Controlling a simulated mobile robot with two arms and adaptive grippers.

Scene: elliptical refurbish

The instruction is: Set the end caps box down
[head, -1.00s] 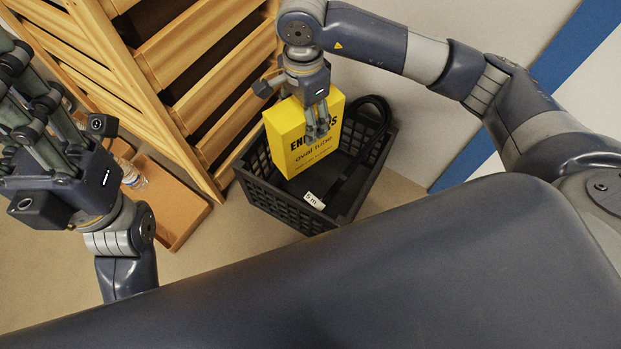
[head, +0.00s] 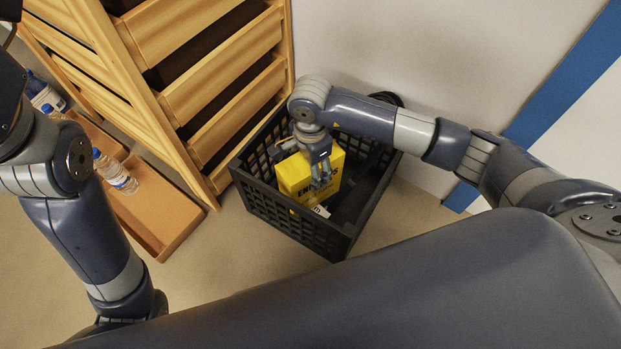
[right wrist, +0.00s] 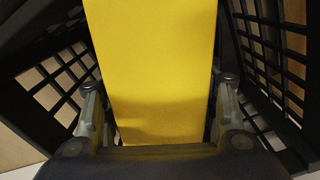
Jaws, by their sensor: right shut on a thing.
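The yellow end caps box (head: 297,180) is down inside the black basket (head: 283,223), within its walls. My right gripper (head: 321,180) comes from above and is shut on the box. The right wrist view shows the yellow box (right wrist: 155,75) between the two fingers of my right gripper (right wrist: 160,100), with the basket's lattice walls (right wrist: 275,50) on both sides. I cannot tell whether the box's underside touches the basket floor. My left arm is at the left edge of the head view, and its fingers are not visible.
A wooden drawer unit (head: 215,95) stands left of and behind the basket. An orange tray (head: 165,215) with water bottles (head: 115,172) lies on the floor at left. A white wall (head: 400,50) with a blue stripe is behind. Bare floor lies in front of the basket.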

